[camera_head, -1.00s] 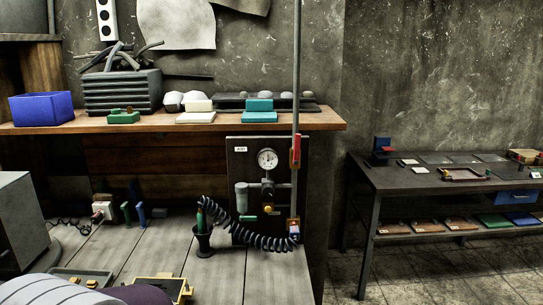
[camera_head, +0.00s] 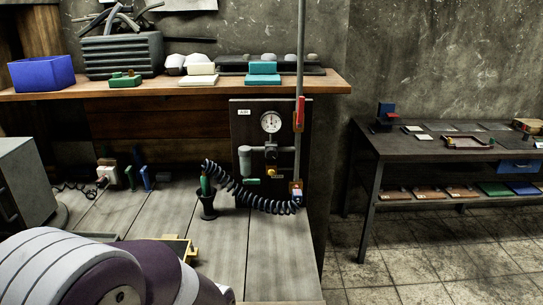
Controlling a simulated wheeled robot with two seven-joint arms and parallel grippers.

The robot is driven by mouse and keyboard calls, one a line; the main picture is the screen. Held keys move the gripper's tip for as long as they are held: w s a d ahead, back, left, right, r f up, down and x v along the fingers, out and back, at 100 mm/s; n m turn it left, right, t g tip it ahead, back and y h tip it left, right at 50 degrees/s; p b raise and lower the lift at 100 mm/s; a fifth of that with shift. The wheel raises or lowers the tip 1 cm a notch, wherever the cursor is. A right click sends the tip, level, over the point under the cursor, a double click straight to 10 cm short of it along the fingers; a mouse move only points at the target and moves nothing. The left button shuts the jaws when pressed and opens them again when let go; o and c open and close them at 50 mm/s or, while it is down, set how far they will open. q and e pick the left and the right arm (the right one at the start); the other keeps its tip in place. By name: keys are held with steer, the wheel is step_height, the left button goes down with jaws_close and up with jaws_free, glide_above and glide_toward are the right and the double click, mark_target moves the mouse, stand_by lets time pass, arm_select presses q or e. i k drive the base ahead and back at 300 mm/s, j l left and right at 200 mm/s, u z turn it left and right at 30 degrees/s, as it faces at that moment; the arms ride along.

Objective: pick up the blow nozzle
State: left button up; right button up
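The blow nozzle (camera_head: 205,185) has a green handle and stands upright in a dark cup-like holder (camera_head: 208,206) on the plank worktop. A black coiled hose (camera_head: 245,196) runs from its top to a fitting at the lower right of the gauge panel (camera_head: 271,155). A large white and purple arm link of mine fills the lower left. Neither gripper shows in the head view, so I cannot see their fingers. The nozzle's lower end is hidden inside the holder.
A yellow-edged tray (camera_head: 180,247) lies partly behind my arm. A grey box (camera_head: 25,185) stands at the left. A wooden shelf (camera_head: 220,87) overhangs the back, and a vertical pipe (camera_head: 300,60) rises at the right. The worktop (camera_head: 270,255) right of my arm is clear.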

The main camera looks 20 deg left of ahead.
mark_target(205, 181)
steer(key=u, duration=1.4)
